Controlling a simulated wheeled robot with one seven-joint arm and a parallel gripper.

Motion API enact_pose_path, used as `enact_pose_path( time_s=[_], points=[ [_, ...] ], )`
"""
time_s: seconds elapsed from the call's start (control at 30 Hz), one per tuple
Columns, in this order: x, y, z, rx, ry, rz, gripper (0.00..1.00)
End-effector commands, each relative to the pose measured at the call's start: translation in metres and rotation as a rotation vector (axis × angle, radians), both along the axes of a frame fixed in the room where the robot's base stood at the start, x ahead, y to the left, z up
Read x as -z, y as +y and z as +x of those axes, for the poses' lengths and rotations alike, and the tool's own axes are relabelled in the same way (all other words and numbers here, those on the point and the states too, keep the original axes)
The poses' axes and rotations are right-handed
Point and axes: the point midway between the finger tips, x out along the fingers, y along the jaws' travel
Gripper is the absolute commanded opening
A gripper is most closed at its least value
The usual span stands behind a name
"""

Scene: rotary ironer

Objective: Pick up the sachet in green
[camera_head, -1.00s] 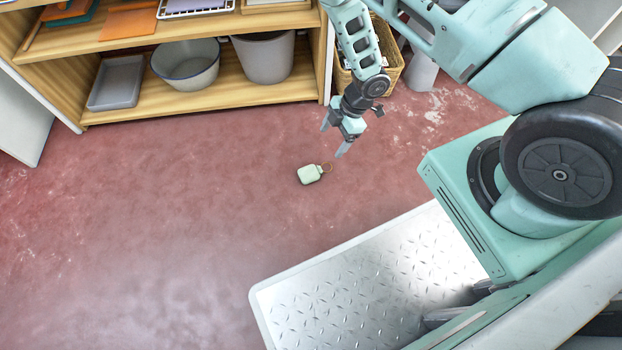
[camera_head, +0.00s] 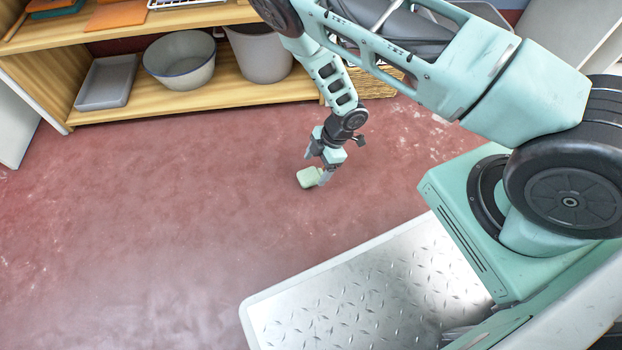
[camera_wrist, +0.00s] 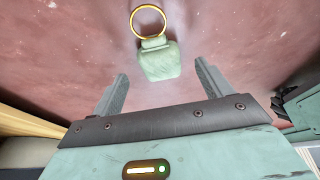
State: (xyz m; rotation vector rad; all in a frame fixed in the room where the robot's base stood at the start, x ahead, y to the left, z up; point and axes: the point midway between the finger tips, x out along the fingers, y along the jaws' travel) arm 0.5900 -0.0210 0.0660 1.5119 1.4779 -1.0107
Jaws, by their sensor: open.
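The green sachet (camera_head: 308,178) lies on the red floor, a small pale-green pouch. In the wrist view the sachet (camera_wrist: 160,61) has a gold ring (camera_wrist: 148,21) at its far end. My gripper (camera_head: 316,168) is low over the floor at the sachet, and its fingers partly hide the sachet's right side in the head view. In the wrist view my gripper (camera_wrist: 160,78) is open, one finger on each side of the sachet's near end, with gaps between. Whether the fingertips are level with the sachet I cannot tell.
A wooden shelf (camera_head: 190,104) at the back holds a grey tray (camera_head: 107,82), a bowl (camera_head: 180,60) and a bucket (camera_head: 260,52). A wicker basket (camera_head: 372,80) stands behind my arm. The floor (camera_head: 150,220) around the sachet is clear.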

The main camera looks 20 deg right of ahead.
Motion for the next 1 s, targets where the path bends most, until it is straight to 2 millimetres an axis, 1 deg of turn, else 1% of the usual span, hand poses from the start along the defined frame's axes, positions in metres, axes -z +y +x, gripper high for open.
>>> enact_pose_path(
  time_s=[0.03, 0.17, 0.27, 0.47, 0.57, 0.6, 0.63, 0.67, 0.73, 0.77, 0.93, 1.0],
  points=[
    [0.012, 0.004, 0.000, -0.002, 0.000, -0.001, 0.78],
    [0.026, 0.010, 0.000, -0.003, -0.001, 0.000, 0.78],
    [0.028, 0.013, 0.000, -0.001, 0.000, 0.001, 0.78],
    [0.026, 0.013, 0.000, 0.000, -0.001, 0.001, 0.78],
    [0.026, 0.013, 0.000, 0.000, 0.000, 0.001, 0.53],
    [0.026, 0.013, 0.000, 0.000, 0.000, 0.001, 0.42],
    [0.026, 0.013, 0.000, 0.000, -0.001, 0.001, 0.34],
    [0.026, 0.013, 0.000, 0.000, -0.001, 0.001, 0.30],
    [0.026, 0.013, 0.000, 0.000, -0.001, 0.001, 0.30],
    [0.026, 0.013, 0.000, 0.000, -0.001, 0.001, 0.27],
    [0.025, 0.013, 0.000, 0.000, -0.001, 0.001, 0.27],
    [0.021, 0.013, 0.000, 0.000, -0.001, 0.001, 0.27]
  ],
)
